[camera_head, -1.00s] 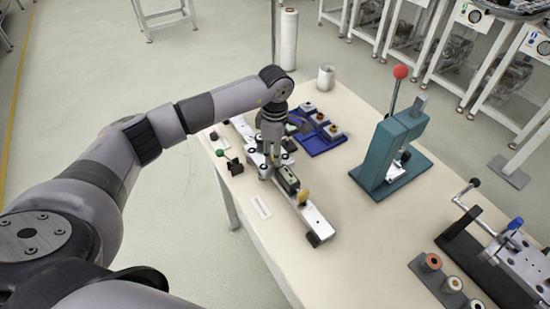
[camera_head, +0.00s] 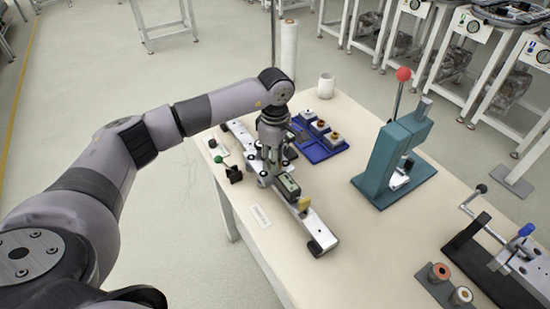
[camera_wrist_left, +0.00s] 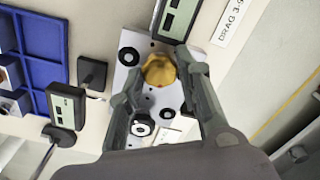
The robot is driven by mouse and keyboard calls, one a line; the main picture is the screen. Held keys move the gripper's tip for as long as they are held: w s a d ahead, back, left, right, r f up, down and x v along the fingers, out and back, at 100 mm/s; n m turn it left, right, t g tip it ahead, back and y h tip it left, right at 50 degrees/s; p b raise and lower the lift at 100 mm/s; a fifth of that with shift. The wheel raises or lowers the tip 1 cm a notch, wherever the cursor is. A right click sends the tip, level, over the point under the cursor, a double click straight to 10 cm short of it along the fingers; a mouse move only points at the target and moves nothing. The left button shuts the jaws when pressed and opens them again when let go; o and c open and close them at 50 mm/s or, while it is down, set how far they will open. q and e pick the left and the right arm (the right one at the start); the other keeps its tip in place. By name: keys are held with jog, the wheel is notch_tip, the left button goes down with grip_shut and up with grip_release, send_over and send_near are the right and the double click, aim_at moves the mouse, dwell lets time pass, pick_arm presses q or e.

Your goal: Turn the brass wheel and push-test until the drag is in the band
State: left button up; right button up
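The brass wheel (camera_wrist_left: 160,70) shows in the left wrist view on a white plate (camera_wrist_left: 125,85) with black round fittings. My left gripper (camera_wrist_left: 158,72) points down over it, with one finger on each side of the wheel. The fingers look apart; whether they touch the wheel is unclear. In the head view my left gripper (camera_head: 271,165) hides the wheel on the light track (camera_head: 317,232). A box with a greenish display (camera_head: 287,186) sits on the track beside it. A small handheld gauge (camera_wrist_left: 65,108) lies near the track. My right gripper is not in view.
A printed "DRAG" label (camera_head: 261,215) lies beside the track. A blue tray (camera_head: 322,154) with small blocks stands behind it. A teal press (camera_head: 392,160) stands to the right. A green-knobbed part (camera_head: 219,159) is at the left table edge. The table's middle front is clear.

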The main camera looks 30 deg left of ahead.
pick_arm(q)
jog(key=o, duration=0.4)
jog(key=shift+r, duration=0.1)
notch_tip(320, 180, up, 12)
jog(key=shift+f, duration=0.1)
dwell(0.4)
dwell(0.4)
